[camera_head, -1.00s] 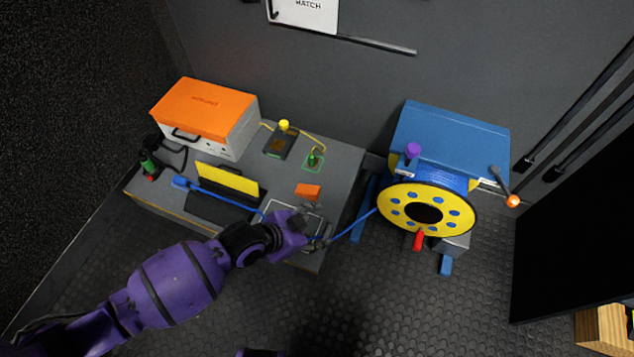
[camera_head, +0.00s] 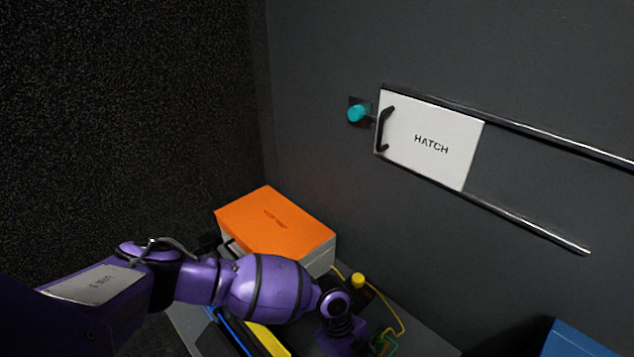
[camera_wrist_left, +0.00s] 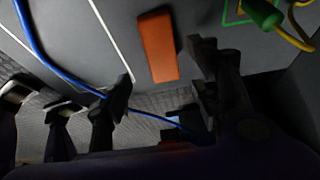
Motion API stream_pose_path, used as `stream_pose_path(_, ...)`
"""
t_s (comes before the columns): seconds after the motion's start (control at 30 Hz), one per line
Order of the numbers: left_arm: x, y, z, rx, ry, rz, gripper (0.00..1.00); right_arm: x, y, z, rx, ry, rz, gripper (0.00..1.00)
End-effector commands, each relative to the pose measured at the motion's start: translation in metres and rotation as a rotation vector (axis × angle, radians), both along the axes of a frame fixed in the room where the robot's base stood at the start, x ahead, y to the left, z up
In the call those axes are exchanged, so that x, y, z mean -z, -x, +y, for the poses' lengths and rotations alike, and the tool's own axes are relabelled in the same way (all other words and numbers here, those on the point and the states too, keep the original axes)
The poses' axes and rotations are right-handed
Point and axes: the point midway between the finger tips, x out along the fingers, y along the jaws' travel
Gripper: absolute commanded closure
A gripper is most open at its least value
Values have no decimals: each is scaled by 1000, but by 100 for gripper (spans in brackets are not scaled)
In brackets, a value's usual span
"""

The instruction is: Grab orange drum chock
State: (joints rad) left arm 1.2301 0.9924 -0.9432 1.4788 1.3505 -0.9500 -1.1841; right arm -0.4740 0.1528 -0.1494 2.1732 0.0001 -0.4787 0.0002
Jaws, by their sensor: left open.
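The orange drum chock (camera_wrist_left: 158,47) is a small block lying on the grey bench top (camera_wrist_left: 215,20) in the left wrist view. My left gripper (camera_wrist_left: 160,80) is open and empty, its dark fingers on either side of the chock's near end in the picture. I cannot tell whether the fingers are level with the chock or above it. In the head view the chock is not visible, and my purple left arm reaches down to the bottom edge, with the fingers out of sight. My right gripper is in neither view.
A blue cable (camera_wrist_left: 55,68) runs past the left fingers. A green connector (camera_wrist_left: 262,13) with a yellow cable lies right of the chock. An orange-topped case (camera_head: 275,222) stands behind my arm. A white hatch (camera_head: 430,140) is on the wall.

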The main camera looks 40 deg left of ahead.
Motion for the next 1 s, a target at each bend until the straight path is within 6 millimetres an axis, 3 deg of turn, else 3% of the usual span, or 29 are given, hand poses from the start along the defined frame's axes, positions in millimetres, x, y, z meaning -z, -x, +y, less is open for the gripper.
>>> stream_pose_path(0.4,48,-2,-16,0,2,-6,44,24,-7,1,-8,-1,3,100)
stream_pose_path(1.0,51,-2,-17,-1,3,-8,44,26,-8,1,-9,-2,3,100)
